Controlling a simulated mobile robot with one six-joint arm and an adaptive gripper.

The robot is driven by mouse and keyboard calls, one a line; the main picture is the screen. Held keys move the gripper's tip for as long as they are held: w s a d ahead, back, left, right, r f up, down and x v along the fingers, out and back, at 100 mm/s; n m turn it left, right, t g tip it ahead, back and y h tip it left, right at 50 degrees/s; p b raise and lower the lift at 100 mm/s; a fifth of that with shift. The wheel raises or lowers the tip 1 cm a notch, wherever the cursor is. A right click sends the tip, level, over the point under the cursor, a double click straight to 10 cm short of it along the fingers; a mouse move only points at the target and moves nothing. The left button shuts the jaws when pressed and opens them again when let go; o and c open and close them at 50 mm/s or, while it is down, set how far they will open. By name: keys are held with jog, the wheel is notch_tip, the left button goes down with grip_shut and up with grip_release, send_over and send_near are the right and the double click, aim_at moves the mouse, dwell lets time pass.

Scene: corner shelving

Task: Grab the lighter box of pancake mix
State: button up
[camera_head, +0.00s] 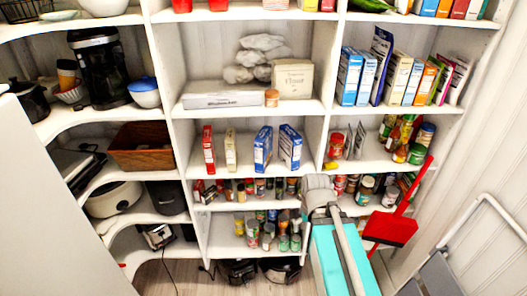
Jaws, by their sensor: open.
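Several upright boxes stand on the middle shelf, and their labels are too small to read. They are a red and white box (208,150), a pale cream box (231,150), a blue box (262,149) and a blue and white box (290,147). I cannot tell which of them are pancake mix; the cream one is the palest. My grey and teal arm (338,258) rises from the bottom, right of the middle, below and right of these boxes. My gripper's fingers do not show in this view.
Cans and jars (268,232) fill the lower shelves. More upright boxes (365,75) stand on the upper right shelf. A red dustpan (390,228) and a folded step ladder (470,240) are at the right. A plain pale surface (50,210) blocks the lower left.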

notch_tip(320, 180, down, 22)
jog(key=b, duration=2.2)
jog(key=shift+a, duration=0.1)
